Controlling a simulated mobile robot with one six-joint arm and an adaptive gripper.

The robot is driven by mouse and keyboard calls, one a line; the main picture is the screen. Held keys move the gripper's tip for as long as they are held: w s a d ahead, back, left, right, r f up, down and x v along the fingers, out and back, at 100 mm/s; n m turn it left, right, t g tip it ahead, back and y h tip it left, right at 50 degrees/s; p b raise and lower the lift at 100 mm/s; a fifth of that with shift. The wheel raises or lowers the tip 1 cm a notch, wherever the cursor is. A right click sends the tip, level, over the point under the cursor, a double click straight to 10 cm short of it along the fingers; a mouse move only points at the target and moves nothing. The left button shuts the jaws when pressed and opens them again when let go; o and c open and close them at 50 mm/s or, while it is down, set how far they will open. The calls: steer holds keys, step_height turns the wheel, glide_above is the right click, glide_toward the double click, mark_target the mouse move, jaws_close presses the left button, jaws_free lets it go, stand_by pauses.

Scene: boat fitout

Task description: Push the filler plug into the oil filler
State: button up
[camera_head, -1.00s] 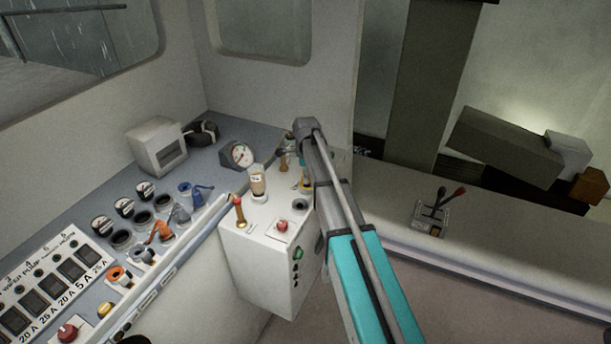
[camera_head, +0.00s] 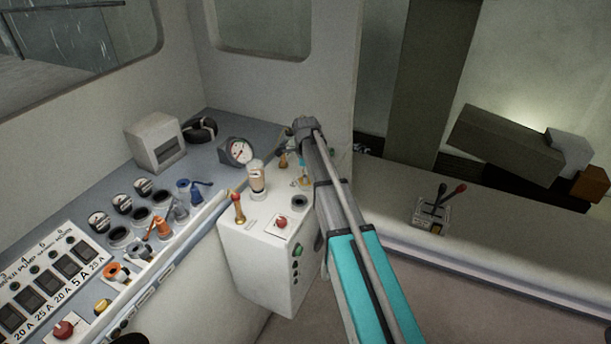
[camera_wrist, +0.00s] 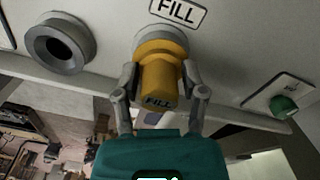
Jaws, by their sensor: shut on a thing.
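The yellow filler plug (camera_wrist: 158,82), marked FILL, is between the two fingers of my gripper (camera_wrist: 162,92) in the wrist view. My gripper is shut on it. The plug's far end meets the grey collar of the oil filler (camera_wrist: 161,36), just under a FILL label (camera_wrist: 178,10). The plug looks in line with the collar, but I cannot tell how deep it sits. In the head view my arm hides much of this spot, and the plug shows only as a small yellow patch at most.
A grey open socket (camera_wrist: 60,45) is left of the plug, and a green knob (camera_wrist: 284,106) is right. On the white box (camera_head: 262,245) stand a red-topped lever (camera_head: 238,208), a clear cup (camera_head: 257,180) and a red button (camera_head: 282,222). A gauge (camera_head: 238,152) is behind.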

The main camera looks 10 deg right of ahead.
steer(key=o, duration=1.2)
steer(key=shift+r, duration=0.15)
